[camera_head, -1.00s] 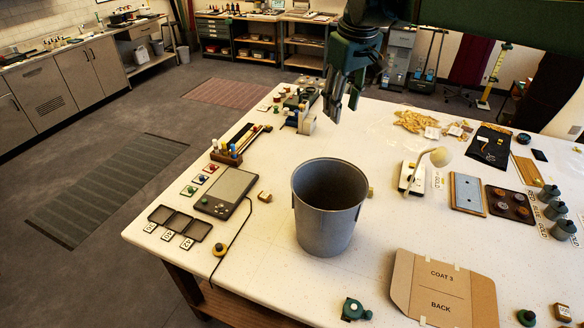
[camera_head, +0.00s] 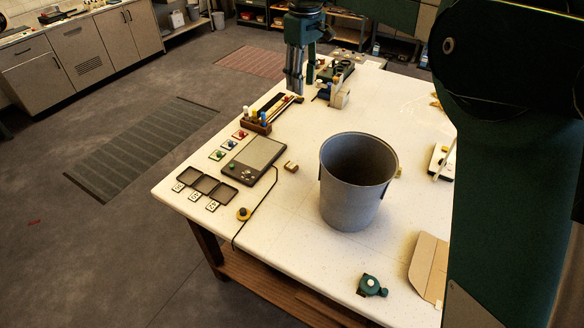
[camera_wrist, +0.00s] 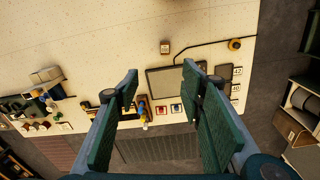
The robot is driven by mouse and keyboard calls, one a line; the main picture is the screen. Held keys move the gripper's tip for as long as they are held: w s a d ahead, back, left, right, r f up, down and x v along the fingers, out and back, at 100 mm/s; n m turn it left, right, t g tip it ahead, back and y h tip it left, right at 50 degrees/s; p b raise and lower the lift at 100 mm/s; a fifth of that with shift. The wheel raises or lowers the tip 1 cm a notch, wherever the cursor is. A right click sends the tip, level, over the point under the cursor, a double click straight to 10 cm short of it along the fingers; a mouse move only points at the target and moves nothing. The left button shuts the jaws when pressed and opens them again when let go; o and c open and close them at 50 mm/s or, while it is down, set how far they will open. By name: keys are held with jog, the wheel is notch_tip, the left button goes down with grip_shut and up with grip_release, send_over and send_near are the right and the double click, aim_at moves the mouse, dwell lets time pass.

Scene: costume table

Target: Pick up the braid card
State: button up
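My gripper (camera_head: 293,84) is high over the far left edge of the table, pointing down. In the wrist view its two green fingers (camera_wrist: 160,78) are wide apart with nothing between them. I cannot tell for certain which thing is the braid card. A small tan-brown piece with a pale patch (camera_head: 290,166) lies on the table between the grey scale and the bin; it also shows in the wrist view (camera_wrist: 165,47), beyond the fingertips. Another small tan piece (camera_head: 398,173) shows partly behind the bin. My arm hides the table's right side.
A tall grey bin (camera_head: 352,190) stands mid-table. A green tape tool (camera_head: 371,286) and cardboard (camera_head: 429,262) are near the front.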

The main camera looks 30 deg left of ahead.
jog(key=a+f, duration=0.2)
jog(key=a, duration=0.2)
send_near(292, 166)
jog(key=shift+w+a+f+n, duration=0.1)
jog(key=shift+w+a+n, duration=0.2)
jog(key=shift+a, duration=0.05)
jog(key=shift+f, duration=0.35)
jog(key=shift+f, duration=0.1)
jog(key=shift+f, duration=1.15)
jog(key=shift+f, duration=0.15)
jog(key=shift+s+d+f, duration=0.1)
jog(key=shift+f, duration=1.15)
jog(key=shift+d+f, duration=0.1)
jog(key=shift+f, duration=1.15)
